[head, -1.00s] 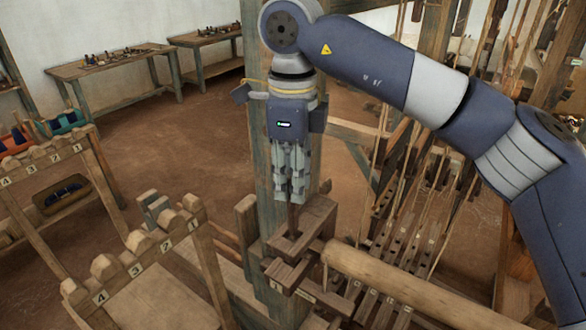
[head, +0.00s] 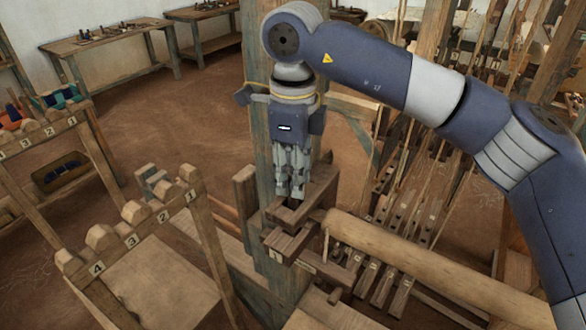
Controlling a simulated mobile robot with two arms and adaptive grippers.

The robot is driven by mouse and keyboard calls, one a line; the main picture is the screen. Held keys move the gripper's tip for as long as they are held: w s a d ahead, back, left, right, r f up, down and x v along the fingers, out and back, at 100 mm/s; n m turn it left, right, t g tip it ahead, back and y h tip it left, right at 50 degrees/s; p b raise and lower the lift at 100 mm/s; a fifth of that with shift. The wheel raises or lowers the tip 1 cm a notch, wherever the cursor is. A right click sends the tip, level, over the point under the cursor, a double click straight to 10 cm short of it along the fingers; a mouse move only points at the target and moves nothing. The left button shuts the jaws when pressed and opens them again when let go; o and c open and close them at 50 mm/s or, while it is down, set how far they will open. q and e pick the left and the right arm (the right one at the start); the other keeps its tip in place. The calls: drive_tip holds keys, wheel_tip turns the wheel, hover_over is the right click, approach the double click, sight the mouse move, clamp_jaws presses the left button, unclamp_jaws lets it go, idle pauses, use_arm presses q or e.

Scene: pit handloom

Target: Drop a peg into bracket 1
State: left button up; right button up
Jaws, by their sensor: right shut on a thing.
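My right gripper (head: 290,190) points straight down, with its fingers shut on a peg. The peg is almost wholly hidden by the fingers and the bracket, so I cannot tell how deep it sits. Bracket 1 (head: 318,197) is a wooden block with an opening in its top, fixed at the upright post. The fingertips are right at this opening, and I cannot tell whether they touch the wood. A small number 1 plate shows on the wood below. My left gripper is not in view.
A thick round wooden beam (head: 420,262) runs from beside the bracket to the lower right. Loom cords and treadles stand behind it. Notched racks numbered 1 to 4 (head: 150,238) are at the left. Work tables (head: 110,54) stand far back, with bare floor before them.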

wheel_tip(320, 180, down, 2)
drive_tip(key=shift+f+b, duration=0.1)
drive_tip(key=shift+b, duration=0.3)
drive_tip(key=shift+f, duration=0.4)
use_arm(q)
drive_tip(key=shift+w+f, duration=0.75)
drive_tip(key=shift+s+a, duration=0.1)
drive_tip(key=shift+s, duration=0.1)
use_arm(e)
drive_tip(key=o, duration=1.1)
drive_tip(key=shift+r, duration=0.15)
wheel_tip(320, 180, up, 12)
drive_tip(key=shift+f, duration=0.15)
